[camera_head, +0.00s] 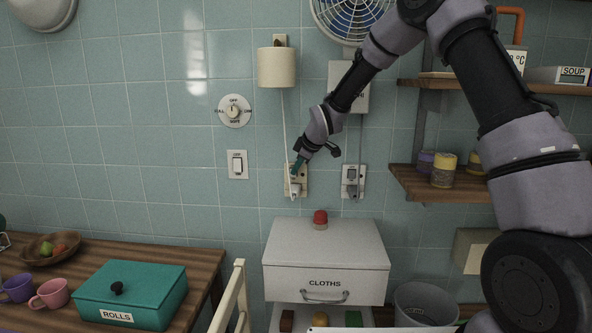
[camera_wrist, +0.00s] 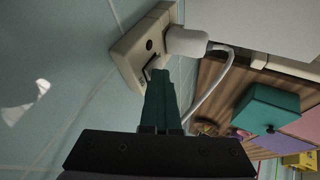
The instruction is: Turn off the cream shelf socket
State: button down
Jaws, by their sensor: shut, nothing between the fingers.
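A cream socket (camera_head: 303,180) is on the tiled wall, left of a second socket. In the wrist view the cream socket (camera_wrist: 128,48) is at the upper middle, with a dark round hole and a rocker switch (camera_wrist: 150,70). A white plug (camera_wrist: 186,41) with a white cord sits in it; the plug (camera_head: 295,191) also shows low on the plate in the head view. My gripper (camera_head: 297,168) is shut and empty, its teal fingertips (camera_wrist: 158,74) at the switch. I cannot tell whether they touch it. The fingertips partly hide the switch, and its position is unclear.
A second socket (camera_head: 352,181) is to the right, and a light switch (camera_head: 237,164) and round dial (camera_head: 234,111) to the left. A white drawer cabinet (camera_head: 326,241) with a red button (camera_head: 320,219) stands below. A wooden shelf (camera_head: 425,186) with jars is at right.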

jog(key=shift+w+r, duration=0.15)
jog(key=shift+r, duration=0.65)
